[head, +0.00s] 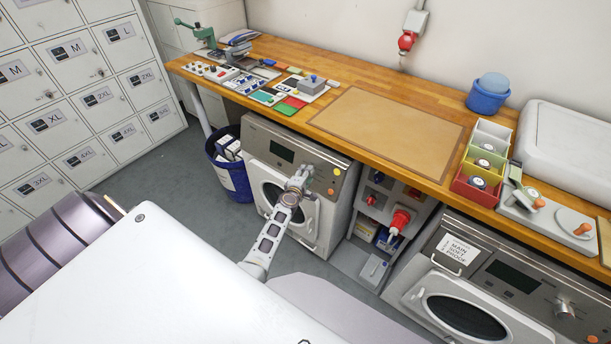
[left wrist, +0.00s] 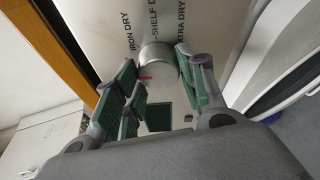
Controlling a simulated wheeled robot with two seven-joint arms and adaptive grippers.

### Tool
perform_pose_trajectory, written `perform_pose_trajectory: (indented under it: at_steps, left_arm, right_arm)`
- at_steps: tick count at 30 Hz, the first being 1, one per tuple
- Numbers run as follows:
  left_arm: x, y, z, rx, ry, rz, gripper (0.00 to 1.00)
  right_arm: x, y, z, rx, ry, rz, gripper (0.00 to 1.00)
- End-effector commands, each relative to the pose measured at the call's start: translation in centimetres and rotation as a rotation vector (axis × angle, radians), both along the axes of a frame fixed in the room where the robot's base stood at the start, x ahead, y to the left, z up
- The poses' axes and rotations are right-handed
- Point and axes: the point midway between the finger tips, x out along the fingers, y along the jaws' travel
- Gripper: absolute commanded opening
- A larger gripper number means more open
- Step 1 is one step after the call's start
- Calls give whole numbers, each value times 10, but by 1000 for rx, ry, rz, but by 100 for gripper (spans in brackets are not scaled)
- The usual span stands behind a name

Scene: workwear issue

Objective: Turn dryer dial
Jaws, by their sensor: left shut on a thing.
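The dryer (head: 258,140) stands under the wooden worktop, left of centre in the head view, with a display and an orange button on its panel. My left gripper (head: 303,178) is at the right part of this panel and hides the dial in the head view. In the left wrist view, the dial (left wrist: 158,58) is a round silver knob with a red mark at its lower left. The words IRON DRY, SHELF and EXTRA DRY are printed around it. The green-padded fingers of my left gripper (left wrist: 157,66) are shut on the dial from both sides. My right gripper is not in view.
The worktop (head: 390,120) runs above the dryer. A blue bin (head: 228,175) stands left of it. A shelf unit with a red socket (head: 400,219) and a second machine (head: 470,285) stand to its right. Grey floor is clear in front of the lockers (head: 60,100).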

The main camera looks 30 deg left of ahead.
Motion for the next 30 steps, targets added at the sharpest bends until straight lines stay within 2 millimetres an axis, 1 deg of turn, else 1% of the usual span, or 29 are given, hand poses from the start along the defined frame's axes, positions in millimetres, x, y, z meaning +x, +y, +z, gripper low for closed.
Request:
perform_pose_trajectory:
  at_steps: [1,5,6,13,20,26,30]
  left_arm:
    - [0,1,0,1,-1,1,44]
    - [0,1,0,1,-1,1,61]
    - [0,1,0,1,-1,1,62]
    - [0,0,0,0,0,0,62]
    - [-2,-1,1,0,-1,0,62]
    - [-10,-4,3,-3,-2,0,62]
    - [-19,-6,6,-3,-2,0,62]
  right_arm:
    - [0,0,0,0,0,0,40]
    - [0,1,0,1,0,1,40]
    - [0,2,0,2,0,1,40]
    - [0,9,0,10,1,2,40]
    - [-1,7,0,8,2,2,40]
    - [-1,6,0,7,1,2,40]
    - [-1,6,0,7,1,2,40]
